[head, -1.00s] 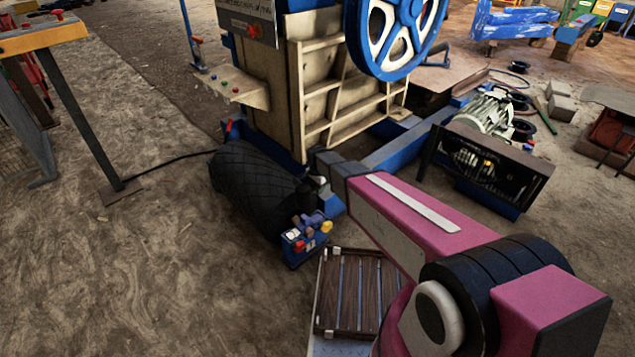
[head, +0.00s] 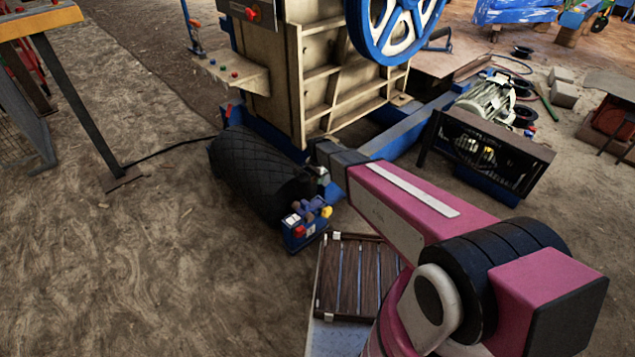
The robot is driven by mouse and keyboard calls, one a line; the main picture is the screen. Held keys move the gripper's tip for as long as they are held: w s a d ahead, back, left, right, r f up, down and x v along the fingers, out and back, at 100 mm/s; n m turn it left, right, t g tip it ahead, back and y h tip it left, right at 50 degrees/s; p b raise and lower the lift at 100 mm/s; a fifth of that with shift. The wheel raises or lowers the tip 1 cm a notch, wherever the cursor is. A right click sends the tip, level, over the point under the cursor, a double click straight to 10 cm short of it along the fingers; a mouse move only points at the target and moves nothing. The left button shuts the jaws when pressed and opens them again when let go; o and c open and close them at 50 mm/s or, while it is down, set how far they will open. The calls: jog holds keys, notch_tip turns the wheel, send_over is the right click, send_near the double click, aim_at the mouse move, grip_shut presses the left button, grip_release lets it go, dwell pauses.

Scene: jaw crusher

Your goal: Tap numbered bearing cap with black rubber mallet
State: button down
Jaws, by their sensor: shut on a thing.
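My magenta arm reaches from the lower right to the black drum. The small pale end of my gripper (head: 323,175) shows just below the dark wrist, shut; its fingers are mostly hidden. A dark lump beside it looks like the head of the black rubber mallet (head: 303,184), hard to separate from the drum behind. Just below is a blue bearing housing (head: 303,236) with small white labels, a red piece and a yellow piece. The numbers are too small to read, and I cannot tell which piece is the numbered cap. I cannot tell whether the mallet touches it.
The black quilted drum (head: 250,165) lies beside the beige crusher body (head: 275,85) with its blue-and-white flywheel (head: 400,25). A slatted wooden pallet or tray (head: 350,275) lies below the arm. A motor unit (head: 487,150) stands right.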

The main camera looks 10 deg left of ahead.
jog(key=shift+r, duration=0.1)
notch_tip(320, 180, up, 10)
jog(key=shift+f, duration=0.2)
dwell(0.6)
notch_tip(320, 180, down, 15)
jog(key=shift+r, duration=2.5)
